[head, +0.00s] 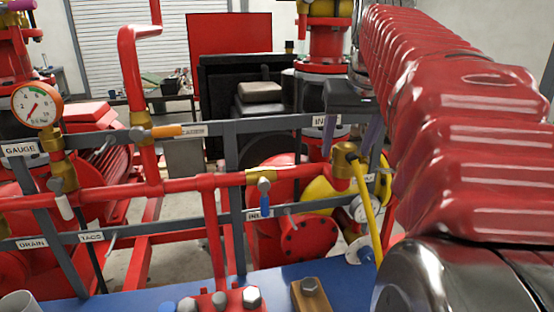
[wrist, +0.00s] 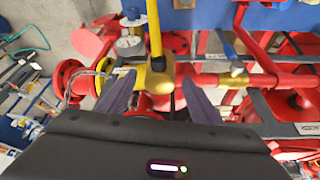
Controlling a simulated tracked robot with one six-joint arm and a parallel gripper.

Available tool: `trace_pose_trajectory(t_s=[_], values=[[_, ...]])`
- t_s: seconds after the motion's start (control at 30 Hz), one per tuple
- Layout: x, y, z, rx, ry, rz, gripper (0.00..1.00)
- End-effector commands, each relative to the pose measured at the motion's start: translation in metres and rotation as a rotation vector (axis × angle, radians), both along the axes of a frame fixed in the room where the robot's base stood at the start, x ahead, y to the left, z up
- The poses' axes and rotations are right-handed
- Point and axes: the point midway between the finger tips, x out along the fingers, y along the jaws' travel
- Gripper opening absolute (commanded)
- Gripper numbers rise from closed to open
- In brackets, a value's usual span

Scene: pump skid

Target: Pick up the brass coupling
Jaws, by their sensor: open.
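The brass coupling (head: 343,160) is a blocky brass fitting with a yellow hose hanging from it, at the right end of the red pipe in the head view. In the wrist view the coupling (wrist: 154,80) shows in the middle, between the fingertips. My gripper (head: 351,135) is open, with one grey-purple finger on each side of the coupling's top.
A grey frame (head: 290,124) with labels stands around the coupling. A blue-handled valve (head: 264,197) sits on the red pipe to its left. A dial gauge (head: 366,208) and the yellow hose (head: 367,205) are just below. A blue base (head: 190,289) lies in front.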

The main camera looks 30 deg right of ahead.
Motion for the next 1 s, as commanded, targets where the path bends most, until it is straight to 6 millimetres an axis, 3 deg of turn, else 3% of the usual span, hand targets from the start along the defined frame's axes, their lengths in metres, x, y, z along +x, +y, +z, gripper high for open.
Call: trace_pose_trajectory(t_s=[0.47, 1.0], values=[[-0.0001, -0.0002, 0.0002, 0.000, 0.000, 0.000, 0.59], [-0.0001, -0.0002, 0.0003, 0.000, 0.000, -0.001, 0.22]])
